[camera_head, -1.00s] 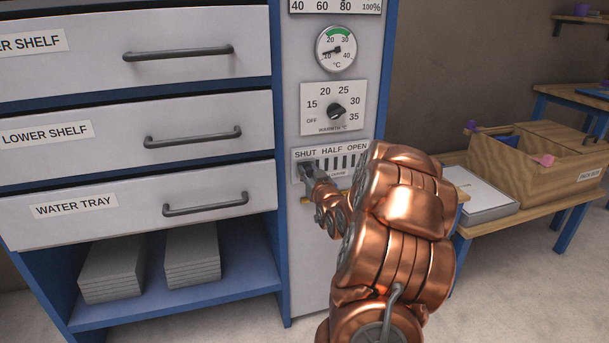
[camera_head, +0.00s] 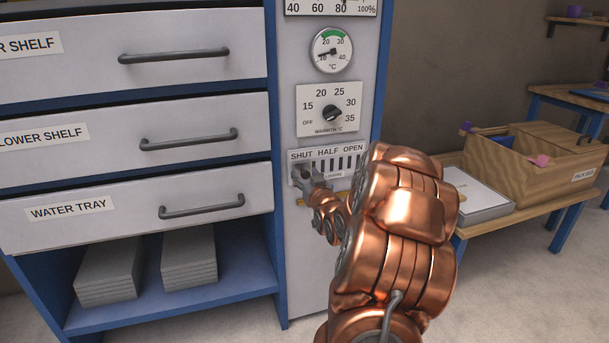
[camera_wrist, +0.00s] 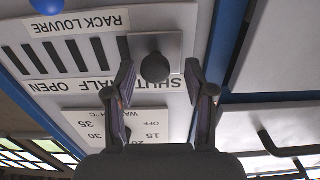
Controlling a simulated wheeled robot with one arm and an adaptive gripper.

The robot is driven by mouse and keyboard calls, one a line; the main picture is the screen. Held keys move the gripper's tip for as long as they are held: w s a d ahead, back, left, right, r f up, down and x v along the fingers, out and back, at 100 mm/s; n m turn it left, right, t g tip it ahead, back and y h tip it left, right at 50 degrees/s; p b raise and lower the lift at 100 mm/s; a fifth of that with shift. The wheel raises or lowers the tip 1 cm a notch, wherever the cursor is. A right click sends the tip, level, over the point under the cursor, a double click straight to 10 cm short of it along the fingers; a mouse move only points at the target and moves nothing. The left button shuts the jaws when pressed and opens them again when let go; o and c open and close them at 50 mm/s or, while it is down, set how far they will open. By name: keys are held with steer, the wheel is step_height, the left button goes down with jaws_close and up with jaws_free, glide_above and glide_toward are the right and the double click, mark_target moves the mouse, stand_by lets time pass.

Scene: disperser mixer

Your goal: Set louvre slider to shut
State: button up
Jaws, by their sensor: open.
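The louvre slider is a dark round knob (camera_wrist: 155,66) on a pale square plate. It sits at the SHUT end of the slotted scale (camera_wrist: 75,57), which the wrist view shows upside down. In the head view the scale panel (camera_head: 350,163) reads SHUT, HALF, OPEN from left to right. My gripper (camera_wrist: 157,75) is open, with one finger on each side of the knob and a visible gap to each. In the head view my gripper (camera_head: 307,177) is at the SHUT end and hides most of the knob.
Above the scale are the warmth dial (camera_head: 332,112) and a round thermometer (camera_head: 332,51). Drawers with bar handles, such as the water tray drawer (camera_head: 130,208), stand to the left. A wooden box (camera_head: 540,165) is on a bench to the right.

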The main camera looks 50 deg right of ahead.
steer(key=shift+v, duration=3)
steer(key=shift+f, duration=0.1)
